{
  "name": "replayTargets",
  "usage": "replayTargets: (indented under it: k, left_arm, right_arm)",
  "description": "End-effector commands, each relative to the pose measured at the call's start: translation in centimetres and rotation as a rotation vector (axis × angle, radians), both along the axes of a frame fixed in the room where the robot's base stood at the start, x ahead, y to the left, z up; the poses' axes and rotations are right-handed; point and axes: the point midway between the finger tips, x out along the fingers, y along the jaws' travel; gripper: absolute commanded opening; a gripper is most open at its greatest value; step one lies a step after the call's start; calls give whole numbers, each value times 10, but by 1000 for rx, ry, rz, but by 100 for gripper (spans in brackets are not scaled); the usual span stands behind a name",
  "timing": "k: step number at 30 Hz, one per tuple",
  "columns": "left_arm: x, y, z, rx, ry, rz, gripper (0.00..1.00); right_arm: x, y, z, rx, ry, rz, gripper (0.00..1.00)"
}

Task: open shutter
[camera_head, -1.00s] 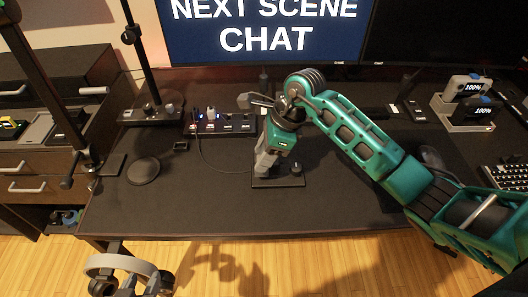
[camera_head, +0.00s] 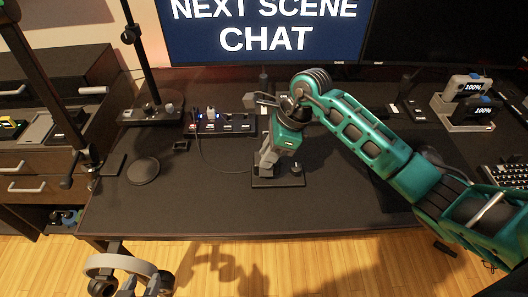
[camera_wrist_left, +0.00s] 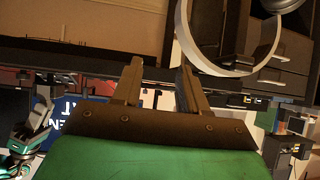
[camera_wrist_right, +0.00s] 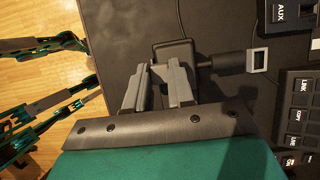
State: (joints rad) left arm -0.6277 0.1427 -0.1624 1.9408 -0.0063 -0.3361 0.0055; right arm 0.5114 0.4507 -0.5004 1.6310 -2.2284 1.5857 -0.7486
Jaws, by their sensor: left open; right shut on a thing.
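A small flat black device (camera_head: 278,182) lies on the desk below the screens, with a round knob (camera_head: 297,168) at its right side. My right gripper (camera_head: 266,164) reaches down over the device's left part and is shut on a small part of it. The held part is mostly hidden by the fingers. In the right wrist view, the fingertips (camera_wrist_right: 158,75) are at a black box (camera_wrist_right: 174,50) with a dark bar running right to a pale end. No shutter can be told apart. My left gripper (camera_wrist_left: 157,75) is open and empty in the left wrist view.
A cable runs left from the device towards a black button panel (camera_head: 225,124). A round black pad (camera_head: 143,170) and a lamp stand (camera_head: 150,112) are to the left. The desk's front is clear.

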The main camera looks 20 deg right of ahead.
Motion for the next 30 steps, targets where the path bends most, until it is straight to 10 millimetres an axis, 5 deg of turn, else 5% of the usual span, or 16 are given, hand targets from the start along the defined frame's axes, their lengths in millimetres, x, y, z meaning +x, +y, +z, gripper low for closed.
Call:
replayTargets:
  k: [6, 15, 16, 18, 24, 30]
  left_arm:
    - [0, 0, -2, 1, 0, -1, 43]
    - [0, 0, -2, 1, 0, -1, 43]
    - [0, 0, -2, 1, 0, -1, 43]
    - [0, 0, -2, 0, 0, -1, 43]
    - [0, 0, -2, 0, -1, -1, 43]
    - [2, 0, -1, 1, -4, -1, 43]
  right_arm:
    - [-5, -20, 0, -3, -2, -2, 0]
    - [-6, -21, 0, -2, 1, -3, 0]
    - [-6, -21, 0, -2, 1, -3, 25]
    - [-6, -21, 0, -2, 0, -4, 31]
    - [-6, -21, 0, -1, 0, -2, 49]
    - [-6, -20, 0, -1, 0, -1, 49]
